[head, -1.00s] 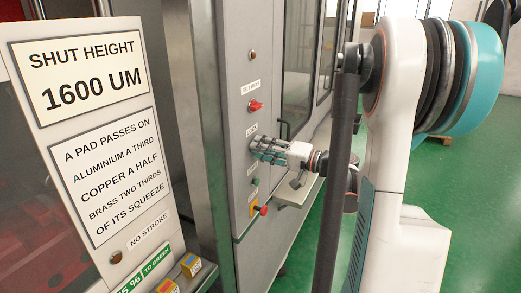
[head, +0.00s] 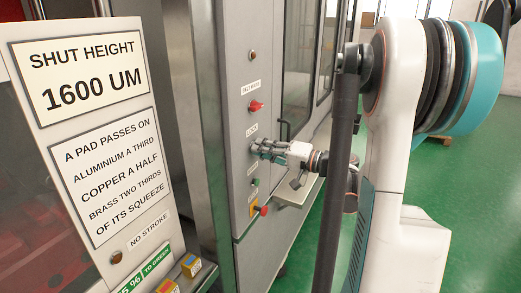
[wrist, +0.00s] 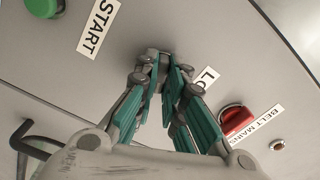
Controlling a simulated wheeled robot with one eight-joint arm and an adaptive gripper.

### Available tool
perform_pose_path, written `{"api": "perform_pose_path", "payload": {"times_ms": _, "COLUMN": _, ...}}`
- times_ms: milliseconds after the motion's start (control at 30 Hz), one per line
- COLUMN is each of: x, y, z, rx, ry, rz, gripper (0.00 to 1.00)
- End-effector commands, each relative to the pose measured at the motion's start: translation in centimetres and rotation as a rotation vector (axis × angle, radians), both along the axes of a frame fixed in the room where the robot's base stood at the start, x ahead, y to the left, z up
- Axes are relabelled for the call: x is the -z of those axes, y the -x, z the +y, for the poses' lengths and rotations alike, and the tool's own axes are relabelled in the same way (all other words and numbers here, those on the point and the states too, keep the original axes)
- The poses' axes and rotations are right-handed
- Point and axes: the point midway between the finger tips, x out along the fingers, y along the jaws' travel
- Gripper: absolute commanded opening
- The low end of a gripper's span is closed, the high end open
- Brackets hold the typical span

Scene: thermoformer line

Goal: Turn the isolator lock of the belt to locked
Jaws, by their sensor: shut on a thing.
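The isolator lock itself is hidden behind my fingers, just under the LOCK label (head: 251,130) on the grey panel. My gripper (head: 259,148) reaches the panel there from the right. In the wrist view my gripper (wrist: 164,68) has its teal fingers closed in at the tips against the panel, beside the partly covered LOCK label (wrist: 208,77). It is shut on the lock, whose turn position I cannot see. The red belt mains switch (head: 256,106) sits above it; the switch (wrist: 236,121) is at the right in the wrist view.
A green button (head: 255,183) and a red button on a yellow base (head: 260,210) lie below the lock. A black door handle (head: 284,128) is right of it. A sign board (head: 92,140) stands at the left. Green floor (head: 440,180) is open at the right.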

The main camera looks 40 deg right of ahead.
Motion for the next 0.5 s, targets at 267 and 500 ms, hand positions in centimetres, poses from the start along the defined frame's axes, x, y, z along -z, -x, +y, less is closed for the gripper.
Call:
{"api": "perform_pose_path", "payload": {"times_ms": 267, "x": 0.1, "y": 0.02, "z": 0.0, "rx": 0.001, "ry": -0.018, "rz": 0.009, "gripper": 0.0}}
{"api": "perform_pose_path", "payload": {"times_ms": 500, "x": 0.14, "y": 0.0, "z": -0.02, "rx": 0.001, "ry": -0.201, "rz": 0.085, "gripper": 0.0}}
